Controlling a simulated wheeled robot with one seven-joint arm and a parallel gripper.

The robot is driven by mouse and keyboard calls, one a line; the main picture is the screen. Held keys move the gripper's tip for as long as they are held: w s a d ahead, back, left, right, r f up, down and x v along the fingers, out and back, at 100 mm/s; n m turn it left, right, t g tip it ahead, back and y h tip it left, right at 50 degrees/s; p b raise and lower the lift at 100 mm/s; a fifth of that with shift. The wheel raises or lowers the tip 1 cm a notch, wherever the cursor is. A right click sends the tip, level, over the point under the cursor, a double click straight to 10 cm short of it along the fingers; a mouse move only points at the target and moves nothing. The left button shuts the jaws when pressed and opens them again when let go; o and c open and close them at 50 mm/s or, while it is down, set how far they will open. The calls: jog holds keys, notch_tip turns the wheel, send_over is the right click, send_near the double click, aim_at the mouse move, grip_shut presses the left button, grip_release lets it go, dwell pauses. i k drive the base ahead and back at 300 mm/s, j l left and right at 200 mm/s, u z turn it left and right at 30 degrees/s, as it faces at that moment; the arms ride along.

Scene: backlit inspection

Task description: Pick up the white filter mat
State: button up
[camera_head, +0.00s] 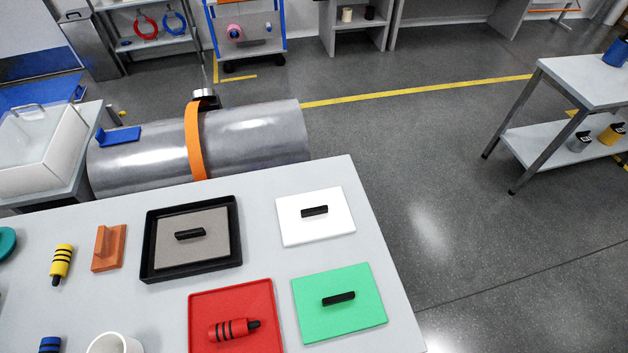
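The white filter mat (316,230) lies flat near the far right corner of the light grey table (270,178). It is a bright white square with a short black handle bar on its middle. Nothing covers it. My gripper is not in view in the head camera.
A grey mat (170,252) with a black handle lies in a black tray (236,216) to the left. A green mat (312,322) lies nearer. A red tray (234,296) holds a red cylinder (222,331). A metal drum (252,140) lies beyond the table.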

aim_at(321, 215)
jog(key=i+j+z, duration=0.2)
jog(key=j, duration=0.45)
jog(key=i+j+z, duration=0.2)
jog(key=j, duration=0.5)
jog(key=j+z, duration=0.15)
jog(key=j, duration=0.55)
jog(key=i+j+z, duration=0.2)
jog(key=j, duration=0.55)
jog(key=k, duration=0.05)
